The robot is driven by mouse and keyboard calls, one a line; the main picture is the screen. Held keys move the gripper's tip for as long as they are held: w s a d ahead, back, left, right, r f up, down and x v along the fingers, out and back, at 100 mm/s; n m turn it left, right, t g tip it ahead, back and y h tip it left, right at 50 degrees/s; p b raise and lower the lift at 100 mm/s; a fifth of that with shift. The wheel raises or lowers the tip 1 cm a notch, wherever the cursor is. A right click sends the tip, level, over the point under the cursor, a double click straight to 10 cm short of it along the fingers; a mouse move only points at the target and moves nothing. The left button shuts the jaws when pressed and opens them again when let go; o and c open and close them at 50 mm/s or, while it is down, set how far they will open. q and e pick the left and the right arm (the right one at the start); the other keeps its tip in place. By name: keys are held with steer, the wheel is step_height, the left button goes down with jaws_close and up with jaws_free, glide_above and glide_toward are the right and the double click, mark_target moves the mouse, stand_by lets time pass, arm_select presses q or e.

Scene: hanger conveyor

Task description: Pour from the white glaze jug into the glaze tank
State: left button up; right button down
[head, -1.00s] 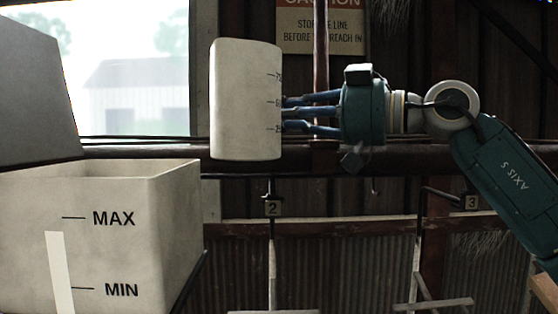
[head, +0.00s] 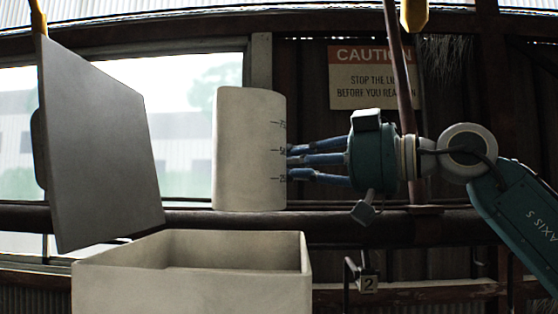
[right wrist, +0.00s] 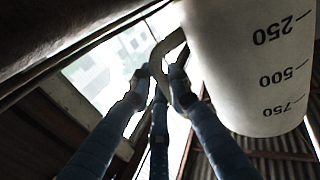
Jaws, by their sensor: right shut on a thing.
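The white glaze jug (head: 248,150), a tall pale cylinder with level marks, stands upright in the air in the head view. The glaze tank (head: 200,291) is a pale open-topped box at the bottom; its front is cut off by the frame and its contents are hidden. The jug is higher in the picture than the tank's rim, over its right part. My right gripper (head: 293,162) comes in from the right. In the right wrist view its fingers (right wrist: 160,82) are shut around the handle of the jug (right wrist: 248,60). My left gripper is out of view.
A dark rail (head: 330,229) runs behind. A caution sign (head: 370,78) hangs on the back wall. A hanger tagged 2 (head: 368,285) is right of the tank.

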steer(key=shift+r, duration=0.4)
steer(key=shift+a+f+p, duration=0.1)
steer(key=shift+a+p, duration=0.05)
steer(key=shift+p, duration=0.3)
arm_select(q)
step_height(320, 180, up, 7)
steer(key=p, duration=0.5)
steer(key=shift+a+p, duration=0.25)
steer(key=shift+p, duration=0.1)
arm_select(e)
steer(key=w+n, duration=0.1)
steer(key=n, duration=0.1)
steer(key=r+n, duration=0.1)
steer(key=shift+w+d+r+n, duration=0.3)
steer(key=shift+w+d+n, duration=0.05)
steer(key=shift+w+n, duration=0.05)
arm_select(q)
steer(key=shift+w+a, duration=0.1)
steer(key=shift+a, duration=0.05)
